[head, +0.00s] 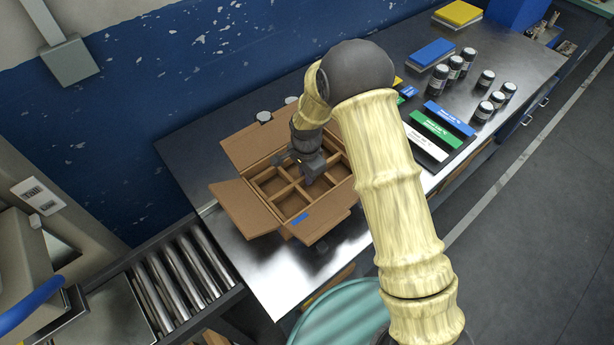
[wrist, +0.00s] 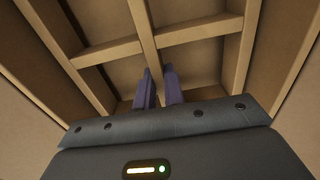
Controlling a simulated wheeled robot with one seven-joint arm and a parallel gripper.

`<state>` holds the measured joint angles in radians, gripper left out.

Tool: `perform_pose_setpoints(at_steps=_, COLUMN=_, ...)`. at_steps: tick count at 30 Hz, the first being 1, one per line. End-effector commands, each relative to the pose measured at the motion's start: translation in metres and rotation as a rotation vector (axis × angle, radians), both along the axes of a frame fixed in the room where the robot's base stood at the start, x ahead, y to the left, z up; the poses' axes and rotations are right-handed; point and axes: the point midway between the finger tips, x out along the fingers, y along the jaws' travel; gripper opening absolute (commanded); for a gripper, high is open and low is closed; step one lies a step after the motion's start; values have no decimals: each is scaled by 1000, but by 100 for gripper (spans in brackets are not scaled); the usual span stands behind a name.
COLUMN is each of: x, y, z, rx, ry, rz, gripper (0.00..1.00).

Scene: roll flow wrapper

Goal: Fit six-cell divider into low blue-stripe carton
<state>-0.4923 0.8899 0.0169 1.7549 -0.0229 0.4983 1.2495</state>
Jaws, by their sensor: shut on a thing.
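The low carton (head: 262,214) stands open on the steel table with its flaps folded out. A blue stripe (head: 300,218) shows on its near side. The six-cell divider (head: 285,191) sits inside the carton walls, its cells facing up; I cannot tell whether it rests on the floor. My gripper (head: 308,172) is over the carton, shut on the divider. In the wrist view the two fingers (wrist: 158,88) straddle a middle strip of the divider (wrist: 190,35). The carton's inner walls (wrist: 38,75) show around it. My arm hides the far right part of the carton.
Blue, green and white boxes (head: 436,130) lie to the right of the carton. Several dark jars (head: 455,68) stand farther back, near blue and yellow stacks (head: 432,52). A roller conveyor (head: 180,275) is at the lower left. A pale green round thing (head: 340,315) is below the table edge.

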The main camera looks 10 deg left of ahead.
Motion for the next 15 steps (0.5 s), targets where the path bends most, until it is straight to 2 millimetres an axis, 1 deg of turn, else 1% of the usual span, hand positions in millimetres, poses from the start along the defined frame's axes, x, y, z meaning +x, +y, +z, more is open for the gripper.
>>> perform_pose_setpoints(at_steps=1, x=0, y=-1, z=-7, rx=-3, ry=0, rz=-1, gripper=0)
perform_pose_setpoints(at_steps=3, x=0, y=0, z=-12, rx=-2, ry=-1, rz=1, gripper=0)
perform_pose_setpoints(at_steps=10, x=0, y=1, z=-12, rx=-1, ry=-3, rz=2, gripper=0)
perform_pose_setpoints(at_steps=15, x=1, y=-1, z=-17, rx=-1, ry=-2, rz=-1, gripper=0)
